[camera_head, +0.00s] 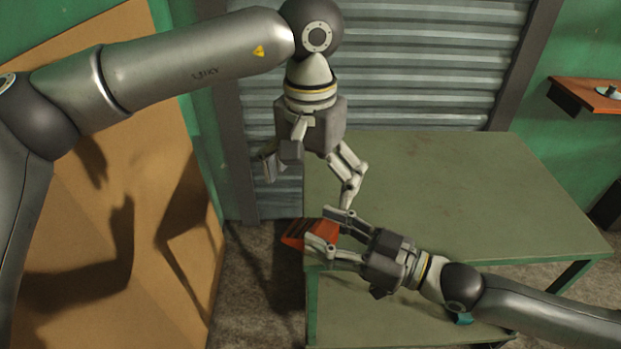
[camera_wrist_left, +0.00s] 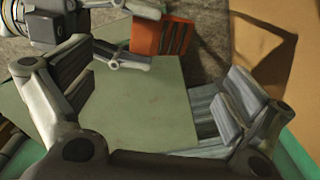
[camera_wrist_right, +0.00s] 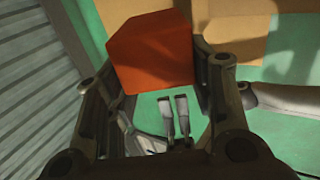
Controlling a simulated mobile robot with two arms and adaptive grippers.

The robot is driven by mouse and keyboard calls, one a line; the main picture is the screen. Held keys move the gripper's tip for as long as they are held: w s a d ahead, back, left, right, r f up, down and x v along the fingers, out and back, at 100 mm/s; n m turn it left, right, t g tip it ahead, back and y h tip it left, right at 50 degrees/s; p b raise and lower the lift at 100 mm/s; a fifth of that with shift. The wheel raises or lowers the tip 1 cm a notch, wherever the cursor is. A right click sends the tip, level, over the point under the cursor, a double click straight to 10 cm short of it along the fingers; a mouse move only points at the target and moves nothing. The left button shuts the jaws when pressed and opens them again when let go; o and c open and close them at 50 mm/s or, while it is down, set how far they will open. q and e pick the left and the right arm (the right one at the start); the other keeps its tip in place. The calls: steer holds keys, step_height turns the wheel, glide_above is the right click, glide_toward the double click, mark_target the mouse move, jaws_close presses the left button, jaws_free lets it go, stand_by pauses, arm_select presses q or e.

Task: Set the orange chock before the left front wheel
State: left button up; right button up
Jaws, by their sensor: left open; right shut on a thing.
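The orange chock (camera_head: 294,235) is held between the fingers of my right gripper (camera_head: 326,232), just off the left front corner of the green table. It also shows in the left wrist view (camera_wrist_left: 172,37), with a ribbed face, and in the right wrist view (camera_wrist_right: 150,52) between the fingers. My left gripper (camera_head: 310,185) is open and empty, pointing down above and behind the chock, apart from it. In the left wrist view its fingers (camera_wrist_left: 150,92) are spread wide over the tabletop. No wheel shows in any view.
The green table (camera_head: 450,190) has a bare top and a lower shelf, where a small teal thing (camera_head: 461,319) lies partly hidden. A brown board (camera_head: 180,250) stands at left, a grey shutter (camera_head: 420,70) behind. An orange wall shelf (camera_head: 590,95) is at right.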

mark_target(310, 228)
arm_select(q)
step_height(310, 228, down, 12)
steer(key=shift+a+r, duration=0.1)
stand_by(0.5)
steer(key=c, duration=0.9)
steer(key=shift+c, duration=0.9)
arm_select(e)
steer(key=o, duration=1.2)
